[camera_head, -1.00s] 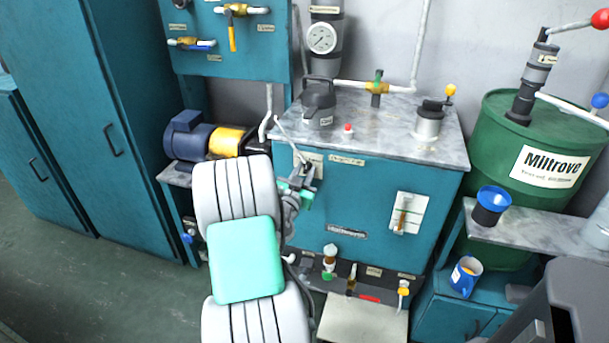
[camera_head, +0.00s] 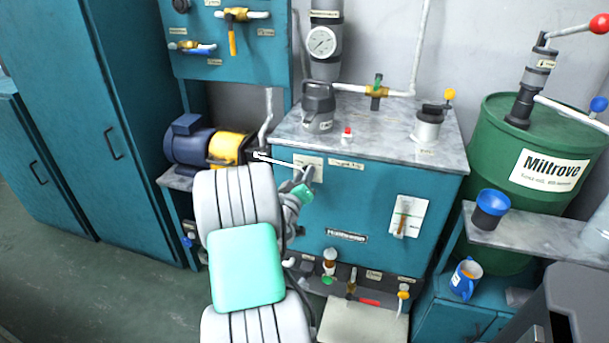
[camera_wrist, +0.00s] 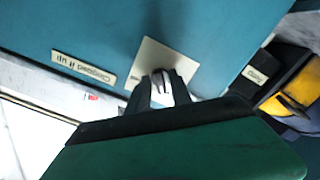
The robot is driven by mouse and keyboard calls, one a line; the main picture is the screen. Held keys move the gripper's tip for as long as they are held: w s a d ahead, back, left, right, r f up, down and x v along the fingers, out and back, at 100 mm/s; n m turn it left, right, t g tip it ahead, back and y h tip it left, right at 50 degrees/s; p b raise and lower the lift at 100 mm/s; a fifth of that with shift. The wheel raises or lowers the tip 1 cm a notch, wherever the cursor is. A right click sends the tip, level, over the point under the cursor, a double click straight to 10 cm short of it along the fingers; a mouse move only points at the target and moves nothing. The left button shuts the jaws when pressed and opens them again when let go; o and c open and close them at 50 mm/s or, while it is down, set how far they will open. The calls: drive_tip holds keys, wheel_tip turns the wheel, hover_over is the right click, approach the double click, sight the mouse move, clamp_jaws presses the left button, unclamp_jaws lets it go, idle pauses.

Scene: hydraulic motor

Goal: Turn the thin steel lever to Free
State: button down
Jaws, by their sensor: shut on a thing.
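The thin steel lever (camera_head: 276,161) is a pale rod at the upper left of the teal cabinet's front. It points left and slightly up from a cream plate (camera_head: 317,174), its end reaching past the cabinet's left edge. My gripper (camera_head: 306,178) is at the lever's right end, in front of the plate. In the wrist view, my gripper (camera_wrist: 162,92) is shut on a pale piece of the lever against the cream plate (camera_wrist: 178,58). The fingers hide part of the lever and plate. I cannot read a Free mark.
The teal cabinet (camera_head: 360,212) has a grey marble top (camera_head: 375,125) with a dark jug (camera_head: 318,108) and a red button (camera_head: 347,132). A blue and yellow motor (camera_head: 190,142) is close on the left. A green drum (camera_head: 500,115) stands at right.

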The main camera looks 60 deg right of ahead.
drive_tip(key=shift+n, duration=0.6)
drive_tip(key=c, duration=1.5)
unclamp_jaws()
drive_tip(key=shift+o, duration=0.2)
drive_tip(key=s+a, duration=0.1)
drive_tip(key=a, duration=0.6)
drive_tip(key=shift+a+b, duration=0.4)
drive_tip(key=shift+s, duration=0.1)
